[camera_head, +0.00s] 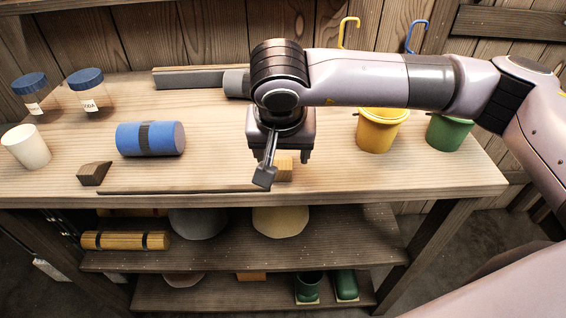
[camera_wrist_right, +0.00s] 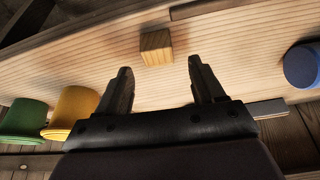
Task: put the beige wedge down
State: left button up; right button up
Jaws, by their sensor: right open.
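The beige wedge (camera_head: 286,170) rests on the wooden bench top, partly hidden behind my right gripper (camera_head: 282,163) in the head view. In the right wrist view the wedge (camera_wrist_right: 156,47) sits apart from the fingers, just beyond the tips. My right gripper (camera_wrist_right: 160,72) is open, with nothing between its fingers. My left gripper is not in view.
A dark brown wedge (camera_head: 94,173) and a blue roll (camera_head: 150,139) lie left on the bench (camera_head: 215,172). A white cup (camera_head: 26,147) and two blue-lidded jars stand further left. Yellow (camera_head: 378,131) and green (camera_head: 448,133) buckets stand right. A thin dark strip lies near the front edge.

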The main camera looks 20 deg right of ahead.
aim_at(283, 161)
jog(key=x, duration=0.3)
jog(key=shift+d+f, duration=0.1)
jog(key=c, duration=1.1)
jog(key=shift+o, duration=0.2)
